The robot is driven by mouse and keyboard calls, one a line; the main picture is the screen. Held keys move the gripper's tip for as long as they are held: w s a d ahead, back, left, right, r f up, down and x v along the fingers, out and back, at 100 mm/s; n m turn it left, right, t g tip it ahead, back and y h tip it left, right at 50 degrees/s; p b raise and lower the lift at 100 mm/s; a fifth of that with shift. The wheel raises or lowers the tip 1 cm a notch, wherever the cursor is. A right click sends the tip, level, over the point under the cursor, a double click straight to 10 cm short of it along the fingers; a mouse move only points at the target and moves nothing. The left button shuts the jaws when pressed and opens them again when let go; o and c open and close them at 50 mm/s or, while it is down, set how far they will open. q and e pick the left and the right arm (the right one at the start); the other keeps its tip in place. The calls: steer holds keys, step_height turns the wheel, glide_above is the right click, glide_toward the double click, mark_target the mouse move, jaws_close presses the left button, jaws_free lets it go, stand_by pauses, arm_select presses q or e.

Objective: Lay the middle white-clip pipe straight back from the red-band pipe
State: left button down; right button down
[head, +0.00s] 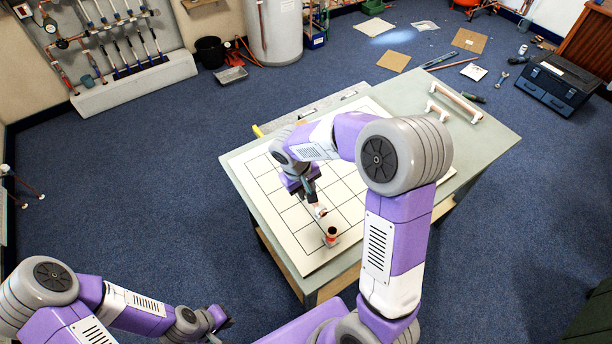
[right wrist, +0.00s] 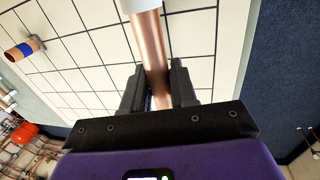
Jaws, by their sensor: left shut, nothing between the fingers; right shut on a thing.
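My right gripper (head: 312,194) is shut on a copper pipe (right wrist: 153,55) with a white clip (right wrist: 138,5) at its end; it is held over the white gridded board (head: 282,212). In the head view the clip end (head: 320,211) shows just below the fingers. My left gripper (head: 224,318) is shut and empty, low at the left, away from the table. My right arm hides part of the board.
A long pipe (head: 458,102) and a short pipe (head: 437,112), both with white ends, lie at the table's far right. A blue-band pipe (right wrist: 25,48) is on the board in the right wrist view. Table top (head: 490,140) on the right is clear.

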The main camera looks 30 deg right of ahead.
steer(key=shift+d+r, duration=0.3)
steer(key=shift+d, duration=0.15)
steer(key=shift+f, duration=0.1)
steer(key=b, duration=0.8)
glide_toward(310, 210)
steer(key=f, duration=0.2)
steer(key=d+f, duration=0.1)
steer(key=f, duration=0.2)
steer(key=shift+w+f, duration=0.1)
steer(key=shift+f, duration=0.05)
steer(key=shift+f, duration=0.45)
steer(key=c, duration=0.8)
jaws_free()
steer(key=shift+r, duration=0.1)
steer(key=shift+r+p, duration=3.45)
steer(key=shift+r, duration=1.05)
